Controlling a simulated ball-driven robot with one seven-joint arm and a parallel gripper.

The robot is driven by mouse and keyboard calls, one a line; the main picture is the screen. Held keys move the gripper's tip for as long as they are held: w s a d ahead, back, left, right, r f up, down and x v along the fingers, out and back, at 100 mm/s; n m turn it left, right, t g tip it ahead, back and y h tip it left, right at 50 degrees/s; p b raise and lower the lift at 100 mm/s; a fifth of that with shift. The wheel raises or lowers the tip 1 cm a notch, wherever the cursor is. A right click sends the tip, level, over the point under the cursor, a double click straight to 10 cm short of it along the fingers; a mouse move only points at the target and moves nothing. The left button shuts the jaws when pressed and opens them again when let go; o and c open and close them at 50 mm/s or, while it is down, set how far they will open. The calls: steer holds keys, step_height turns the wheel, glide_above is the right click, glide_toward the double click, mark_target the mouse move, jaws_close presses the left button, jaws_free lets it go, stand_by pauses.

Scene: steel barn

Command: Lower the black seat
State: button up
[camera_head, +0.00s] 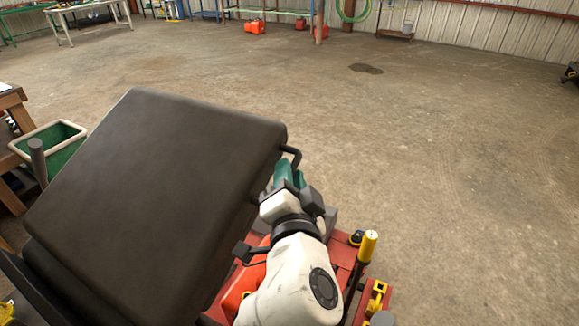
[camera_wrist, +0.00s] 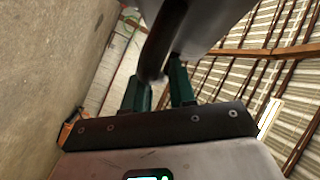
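The black seat (camera_head: 155,190) is a thick, dark pad, tilted up steeply and filling the left of the head view. A black bar handle (camera_head: 292,155) sticks out of its right edge near the top. My gripper (camera_head: 289,174) is at that handle, with its teal fingers close together around it. The exact contact is partly hidden. The seat's underside is hidden in the head view.
A red machine body (camera_head: 340,250) with a yellow-topped lever (camera_head: 368,245) lies under and right of the seat. A green bin (camera_head: 60,145) and wooden bench (camera_head: 10,105) stand close on the left. The concrete floor to the right is clear.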

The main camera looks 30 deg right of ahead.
steer(key=shift+w+d, duration=0.25)
steer(key=shift+w, duration=0.2)
jaws_close()
